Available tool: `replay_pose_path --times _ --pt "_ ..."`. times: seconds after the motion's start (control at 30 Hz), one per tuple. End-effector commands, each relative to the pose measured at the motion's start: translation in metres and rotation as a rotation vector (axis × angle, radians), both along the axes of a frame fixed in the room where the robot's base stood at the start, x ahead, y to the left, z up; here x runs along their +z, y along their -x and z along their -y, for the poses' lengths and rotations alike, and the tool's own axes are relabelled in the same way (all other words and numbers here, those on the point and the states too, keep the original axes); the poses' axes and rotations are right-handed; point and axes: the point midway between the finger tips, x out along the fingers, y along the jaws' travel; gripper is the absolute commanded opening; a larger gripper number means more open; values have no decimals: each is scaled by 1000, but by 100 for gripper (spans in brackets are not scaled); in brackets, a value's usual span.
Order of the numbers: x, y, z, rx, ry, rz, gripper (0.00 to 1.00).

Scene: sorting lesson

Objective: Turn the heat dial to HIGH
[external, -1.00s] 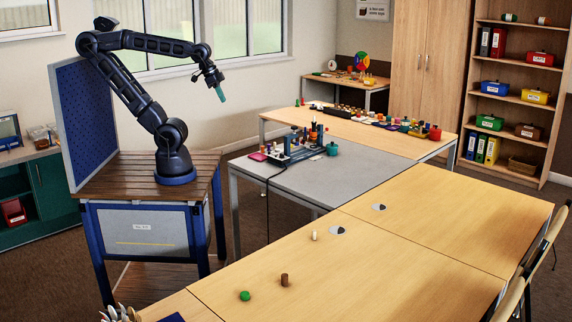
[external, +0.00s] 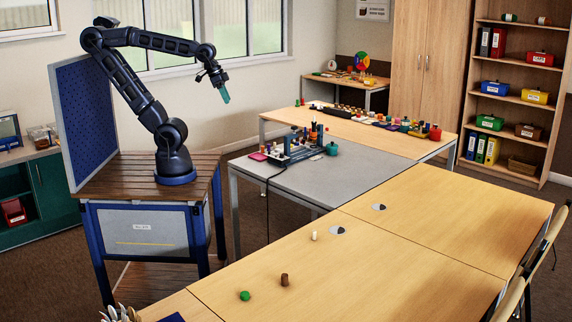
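My gripper (external: 222,88) hangs in the air at the end of my raised arm, left of and above the grey table (external: 330,190). A teal piece shows at its tip, and I cannot tell whether it is a held object or the fingers. A blue-grey apparatus (external: 290,147) with small coloured parts stands on the grey table, well to the right of and below my gripper. A teal pot-like item (external: 332,149) stands beside it. No heat dial can be made out at this size.
A wooden table (external: 420,236) in front holds a green piece (external: 245,296), a brown cylinder (external: 284,280) and a pale peg (external: 314,236). The back table carries a row of coloured items. A dark cable hangs from the grey table. The space around my gripper is clear.

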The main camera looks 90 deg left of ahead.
Motion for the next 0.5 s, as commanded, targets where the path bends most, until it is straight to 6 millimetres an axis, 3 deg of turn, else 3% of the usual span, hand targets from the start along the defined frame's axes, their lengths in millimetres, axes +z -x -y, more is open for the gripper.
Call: replay_pose_path --times 0.5 --pt "-45 -106 -54 346 195 -101 49"
